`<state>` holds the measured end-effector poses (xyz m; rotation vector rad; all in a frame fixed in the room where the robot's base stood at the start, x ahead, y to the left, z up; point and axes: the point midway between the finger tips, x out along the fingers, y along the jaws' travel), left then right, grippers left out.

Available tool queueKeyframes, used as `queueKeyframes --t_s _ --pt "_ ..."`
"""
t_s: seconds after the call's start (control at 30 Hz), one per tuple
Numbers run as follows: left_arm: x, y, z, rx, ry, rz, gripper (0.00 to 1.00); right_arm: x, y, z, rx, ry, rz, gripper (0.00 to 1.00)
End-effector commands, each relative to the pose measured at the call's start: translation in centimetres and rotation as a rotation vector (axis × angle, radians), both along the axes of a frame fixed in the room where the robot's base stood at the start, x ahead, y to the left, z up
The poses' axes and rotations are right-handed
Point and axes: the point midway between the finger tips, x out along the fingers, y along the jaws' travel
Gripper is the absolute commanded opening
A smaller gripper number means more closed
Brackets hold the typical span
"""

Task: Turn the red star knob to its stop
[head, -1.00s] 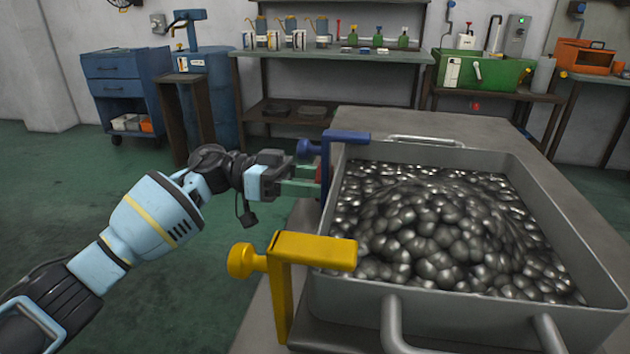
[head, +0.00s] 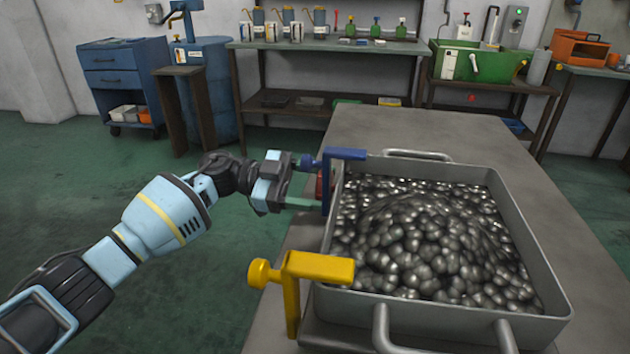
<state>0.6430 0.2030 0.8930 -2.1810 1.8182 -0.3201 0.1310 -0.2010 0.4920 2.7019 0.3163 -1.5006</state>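The red star knob (head: 322,186) shows only as a small dark red patch at the left wall of the metal tray (head: 560,298), just below the blue clamp (head: 346,154). My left gripper (head: 316,204) reaches it from the left. One pale green finger shows along the knob's lower side; the other finger is hidden or unclear near the blue clamp. The fingertips are at the knob, but whether they press on it I cannot tell. The knob's arms and angle are too small and covered to read. My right gripper is out of view.
The tray holds a heap of shiny metal pieces and stands on a grey table (head: 420,128). A yellow clamp (head: 318,267) sticks up at the tray's near left corner. The blue clamp's round handle is close above my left gripper. Green floor lies clear to the left.

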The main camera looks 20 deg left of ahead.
Motion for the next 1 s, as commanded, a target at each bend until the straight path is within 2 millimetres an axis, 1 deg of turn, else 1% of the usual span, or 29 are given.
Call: queueKeyframes --t_s 0.23,0.67,0.7,0.83,1.0 --pt "-0.02 0.03 -0.03 0.013 -0.061 0.000 0.38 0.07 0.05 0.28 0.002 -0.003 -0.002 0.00" --pt "-0.01 0.03 -0.07 0.015 -0.070 0.000 0.38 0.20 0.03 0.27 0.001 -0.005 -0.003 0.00" --pt "-0.01 0.03 -0.07 0.015 -0.069 0.000 0.65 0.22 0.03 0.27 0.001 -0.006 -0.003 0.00" --pt "-0.01 0.03 -0.07 0.015 -0.069 0.000 0.82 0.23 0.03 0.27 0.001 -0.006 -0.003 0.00" --pt "0.00 0.03 -0.03 0.015 -0.069 0.000 0.83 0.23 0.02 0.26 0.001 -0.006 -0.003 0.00"
